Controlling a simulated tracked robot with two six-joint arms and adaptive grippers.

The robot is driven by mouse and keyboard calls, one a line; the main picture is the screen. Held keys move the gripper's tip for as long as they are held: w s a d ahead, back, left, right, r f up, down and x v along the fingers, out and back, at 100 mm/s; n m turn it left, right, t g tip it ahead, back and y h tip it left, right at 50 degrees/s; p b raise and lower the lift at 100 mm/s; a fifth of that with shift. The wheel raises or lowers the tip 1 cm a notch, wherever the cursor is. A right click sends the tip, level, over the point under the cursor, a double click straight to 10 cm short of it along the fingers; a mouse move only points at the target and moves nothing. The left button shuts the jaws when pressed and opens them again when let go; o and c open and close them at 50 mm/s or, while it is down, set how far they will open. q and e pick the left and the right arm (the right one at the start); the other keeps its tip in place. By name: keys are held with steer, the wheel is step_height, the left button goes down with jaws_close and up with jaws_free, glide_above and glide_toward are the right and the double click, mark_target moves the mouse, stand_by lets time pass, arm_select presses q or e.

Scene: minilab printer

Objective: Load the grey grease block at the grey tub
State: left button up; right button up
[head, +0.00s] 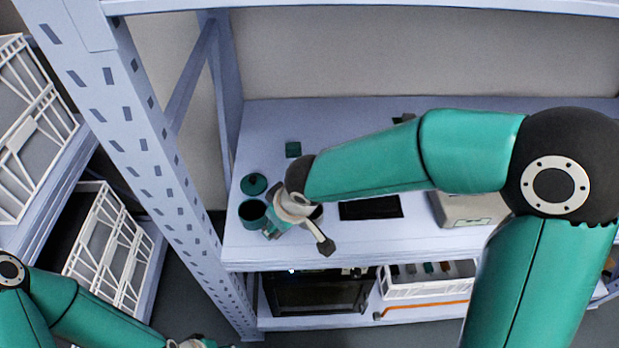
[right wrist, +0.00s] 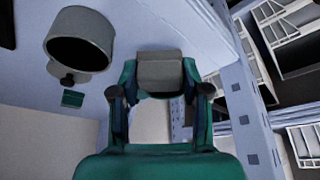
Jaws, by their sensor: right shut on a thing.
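My right gripper (right wrist: 160,78) is shut on the grey grease block (right wrist: 160,68), which sits between its green fingers in the right wrist view. In the head view this gripper (head: 272,231) is above the front left part of the shelf, close to the green tub. The grey tub (right wrist: 92,62), open with a dark inside, stands left of the block in the right wrist view, apart from it. In the head view my right wrist mostly hides the grey tub (head: 317,212). My left gripper (head: 192,343) is at the bottom edge, cut off.
A green tub (head: 253,213) stands with a green lid (head: 254,184) behind it. A dark green square (head: 293,149) and a black mat (head: 370,208) lie on the shelf. A grey box (head: 468,209) is on the right. The rack upright (head: 165,150) rises on the left.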

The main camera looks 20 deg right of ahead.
arm_select(q)
steer(key=o, duration=0.4)
step_height(320, 180, up, 9)
steer(key=p, duration=0.8)
steer(key=shift+p, duration=0.4)
steer(key=shift+c, duration=0.2)
arm_select(e)
steer(key=shift+n, duration=0.5)
steer(key=w+d+r, duration=0.1)
steer(key=d+r, duration=0.1)
steer(key=w+d+r, duration=0.1)
steer(key=d+r, duration=0.1)
steer(key=d, duration=0.1)
steer(key=d+r, duration=0.3)
steer(key=shift+w, duration=0.4)
arm_select(q)
steer(key=shift+s+f+b, duration=0.1)
steer(key=shift+f+b, duration=2.1)
arm_select(e)
steer(key=shift+a+f, duration=0.1)
steer(key=shift+f, duration=2.8)
arm_select(q)
steer(key=shift+f+b, duration=0.55)
steer(key=shift+b, duration=0.05)
arm_select(e)
steer(key=shift+f, duration=0.5)
